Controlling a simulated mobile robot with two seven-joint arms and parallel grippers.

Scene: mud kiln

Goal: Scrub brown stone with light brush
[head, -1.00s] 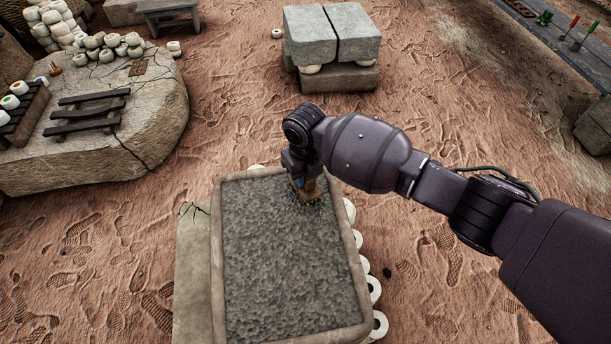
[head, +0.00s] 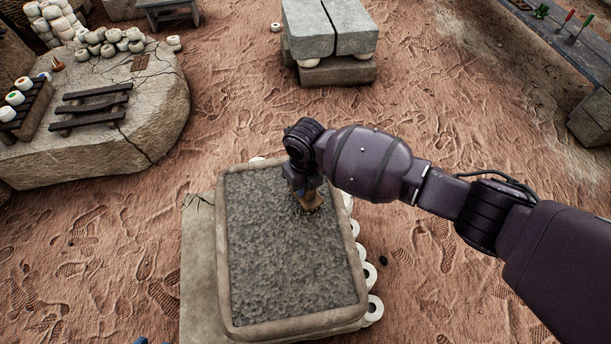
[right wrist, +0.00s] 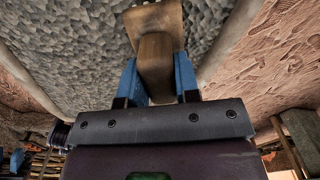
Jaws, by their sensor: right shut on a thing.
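A rectangular stone slab with a brown rim (head: 223,262) and a rough grey top stands in the middle of the head view. My right gripper (head: 304,190) is over its far right part. It is shut on a light brown wooden brush (head: 313,202), which points down at the grey surface. In the right wrist view the brush (right wrist: 156,55) sits between the blue fingers of the gripper (right wrist: 155,80). Its bristles are hidden there, and I cannot tell whether they touch the stone. Small blue tips, apparently my left gripper (head: 141,341), barely show at the bottom edge.
White rings (head: 373,308) line the slab's right side. A pale block (head: 198,262) lies along its left. A large rock (head: 150,110) with racks and pots stands at upper left, stacked grey blocks (head: 330,72) at the back, and a tool bench (head: 560,50) at upper right.

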